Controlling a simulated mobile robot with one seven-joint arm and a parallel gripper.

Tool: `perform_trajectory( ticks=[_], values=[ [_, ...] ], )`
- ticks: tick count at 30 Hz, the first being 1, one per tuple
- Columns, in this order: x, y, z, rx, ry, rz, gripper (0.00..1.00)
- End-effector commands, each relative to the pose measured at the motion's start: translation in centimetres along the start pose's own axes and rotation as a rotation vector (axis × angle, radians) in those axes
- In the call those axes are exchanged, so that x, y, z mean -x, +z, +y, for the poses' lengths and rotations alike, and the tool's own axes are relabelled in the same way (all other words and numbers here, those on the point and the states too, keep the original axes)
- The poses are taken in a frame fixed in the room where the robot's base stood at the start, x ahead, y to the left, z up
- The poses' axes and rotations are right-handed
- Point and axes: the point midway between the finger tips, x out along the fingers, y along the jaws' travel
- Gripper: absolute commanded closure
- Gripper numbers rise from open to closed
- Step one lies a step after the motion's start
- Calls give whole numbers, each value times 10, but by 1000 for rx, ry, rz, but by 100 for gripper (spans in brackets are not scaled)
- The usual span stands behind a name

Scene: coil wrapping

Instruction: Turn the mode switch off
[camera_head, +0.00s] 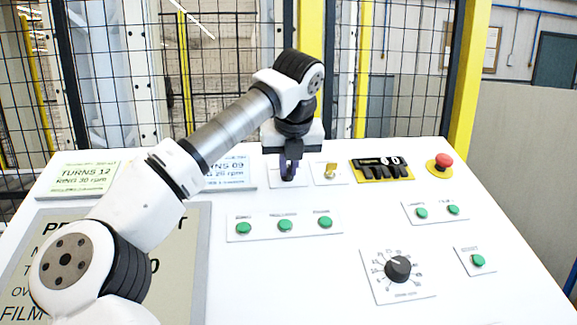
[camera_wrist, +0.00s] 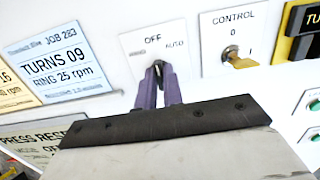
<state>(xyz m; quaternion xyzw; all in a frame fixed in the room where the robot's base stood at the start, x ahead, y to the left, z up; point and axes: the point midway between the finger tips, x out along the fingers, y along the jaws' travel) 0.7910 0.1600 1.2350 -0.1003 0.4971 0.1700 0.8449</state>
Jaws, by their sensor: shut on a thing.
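The mode switch (camera_wrist: 158,66) sits on a white plate marked OFF at the top, with a small label at left and AUTO at right. My gripper (camera_wrist: 160,78) has its purple fingers close together around the switch's small dark knob. The fingers hide most of the knob, so I cannot tell for sure which mark it points to. In the head view my gripper (camera_head: 288,176) reaches down onto the switch plate (camera_head: 274,178) near the panel's back edge and covers the knob.
A CONTROL key switch (camera_head: 330,170) with a yellow key is close at right. Beyond it are a black-and-yellow counter unit (camera_head: 382,169) and a red emergency button (camera_head: 443,161). Green buttons (camera_head: 285,225) and a black dial (camera_head: 398,268) lie nearer. A TURNS 09 card (camera_wrist: 62,70) is at left.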

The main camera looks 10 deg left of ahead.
Motion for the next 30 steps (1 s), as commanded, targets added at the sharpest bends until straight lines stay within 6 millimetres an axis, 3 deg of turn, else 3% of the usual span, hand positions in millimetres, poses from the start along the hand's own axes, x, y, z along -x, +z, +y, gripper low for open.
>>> perform_trajectory(
  ticks=[2,3,8,19,23,30],
  values=[
    [0,0,0,0,0,0,100],
    [0,0,0,0,0,0,90],
    [0,0,0,0,0,0,69],
    [6,0,0,-1,0,-2,69],
    [24,0,0,0,1,-5,69],
    [80,0,0,0,2,-5,69]
  ],
)
